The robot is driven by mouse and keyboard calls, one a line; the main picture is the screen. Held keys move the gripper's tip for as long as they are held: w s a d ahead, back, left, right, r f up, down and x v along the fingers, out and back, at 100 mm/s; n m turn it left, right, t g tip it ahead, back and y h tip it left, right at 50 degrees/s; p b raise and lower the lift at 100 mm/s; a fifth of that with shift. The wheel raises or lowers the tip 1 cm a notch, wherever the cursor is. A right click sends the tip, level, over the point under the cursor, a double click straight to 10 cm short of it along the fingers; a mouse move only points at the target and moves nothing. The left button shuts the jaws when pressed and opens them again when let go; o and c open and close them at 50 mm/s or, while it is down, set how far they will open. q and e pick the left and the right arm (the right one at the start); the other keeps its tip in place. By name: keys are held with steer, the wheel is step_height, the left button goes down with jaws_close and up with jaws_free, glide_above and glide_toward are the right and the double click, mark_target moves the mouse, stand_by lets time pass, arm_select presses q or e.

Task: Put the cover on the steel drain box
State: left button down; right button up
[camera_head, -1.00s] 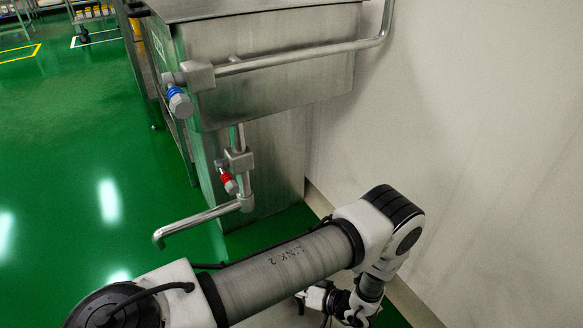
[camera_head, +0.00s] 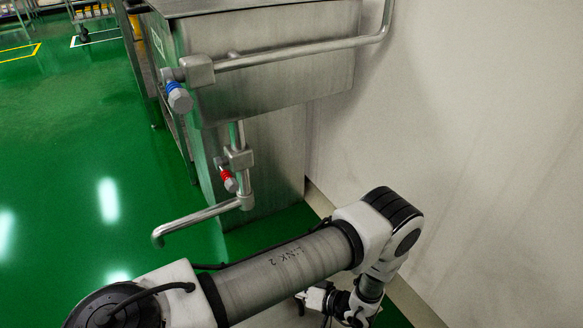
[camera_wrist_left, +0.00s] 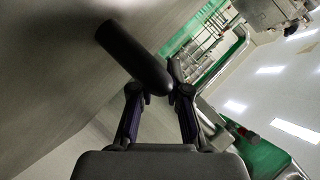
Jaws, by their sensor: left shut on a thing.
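My left gripper (camera_wrist_left: 160,92) is shut on a dark, round-ended bar (camera_wrist_left: 135,57) in the left wrist view. The bar lies slanted across the fingertips. I cannot tell whether it is the cover's handle. A flat grey surface (camera_wrist_left: 45,75) fills the left of that view; I cannot tell whether it is the cover, a wall or a machine side. In the head view my left arm reaches across the bottom and bends down near the wall, and its fingertips do not show. I cannot make out the steel drain box for certain. My right gripper is not in view.
A steel tank (camera_head: 285,85) stands against the pale wall (camera_head: 470,130). Pipes with a blue-marked valve (camera_head: 179,98) and a red-marked valve (camera_head: 228,180) run on it.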

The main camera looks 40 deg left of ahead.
arm_select(q)
steer(key=c, duration=1.1)
jaws_free()
steer(key=shift+o, duration=0.2)
steer(key=shift+d, duration=0.1)
steer(key=v, duration=0.7)
steer(key=shift+d+r, duration=0.1)
steer(key=shift+d, duration=0.05)
steer(key=shift+r, duration=0.1)
